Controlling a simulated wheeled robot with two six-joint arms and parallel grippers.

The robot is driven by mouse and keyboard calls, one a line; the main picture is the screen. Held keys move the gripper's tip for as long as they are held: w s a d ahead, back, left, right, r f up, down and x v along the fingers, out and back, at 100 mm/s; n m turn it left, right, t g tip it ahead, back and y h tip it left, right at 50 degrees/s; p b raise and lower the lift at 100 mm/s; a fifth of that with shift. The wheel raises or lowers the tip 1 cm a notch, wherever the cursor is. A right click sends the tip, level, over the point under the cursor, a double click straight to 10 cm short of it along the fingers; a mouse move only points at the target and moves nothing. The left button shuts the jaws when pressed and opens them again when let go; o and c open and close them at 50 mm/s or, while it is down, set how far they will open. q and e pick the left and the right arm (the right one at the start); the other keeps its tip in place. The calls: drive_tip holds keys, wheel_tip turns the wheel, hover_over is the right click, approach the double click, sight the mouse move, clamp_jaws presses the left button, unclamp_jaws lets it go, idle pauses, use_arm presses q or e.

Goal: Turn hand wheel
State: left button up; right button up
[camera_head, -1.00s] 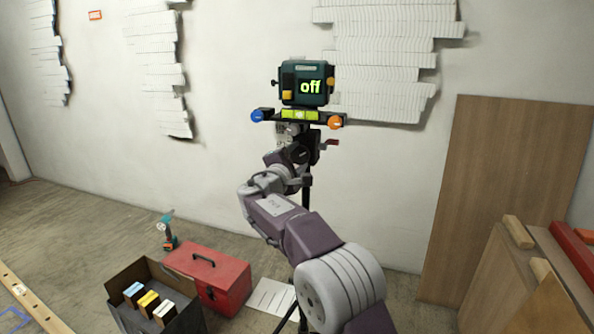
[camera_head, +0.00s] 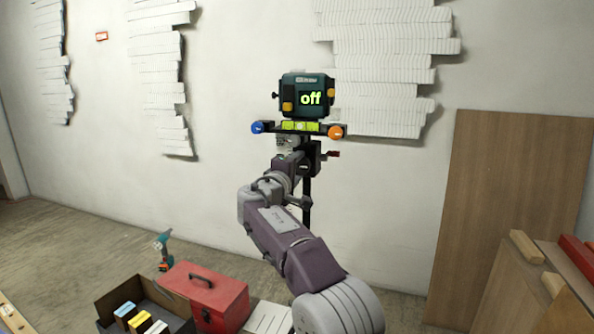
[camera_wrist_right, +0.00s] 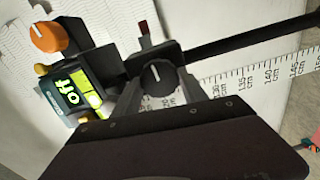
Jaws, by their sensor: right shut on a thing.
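A dark green device (camera_head: 305,97) showing "off" stands on a black bar with a green level, a blue knob (camera_head: 256,127) and an orange knob (camera_head: 336,132). These sit on a dark tripod post (camera_head: 307,205). The orange knob also shows in the right wrist view (camera_wrist_right: 47,36). My right gripper (camera_wrist_right: 156,82) is at the post just below the bar, its fingers either side of a dark round hand wheel (camera_wrist_right: 156,75) with a white mark. It is shut on this wheel. My left gripper is out of view.
A small red-tipped handle (camera_head: 333,154) sticks out right of the post. Below are a red toolbox (camera_head: 212,297), an open dark box (camera_head: 110,304) and a drill (camera_head: 163,250). A wooden panel (camera_head: 505,210) leans at right.

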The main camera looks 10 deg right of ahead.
idle(0.3)
drive_tip(key=o, duration=1.4)
drive_tip(key=shift+c, duration=0.2)
drive_tip(key=shift+s+a, duration=0.2)
drive_tip(key=shift+s, duration=0.1)
drive_tip(key=b+v, duration=0.1)
drive_tip(key=v, duration=0.7)
drive_tip(key=shift+s, duration=0.15)
drive_tip(key=shift+a, duration=0.1)
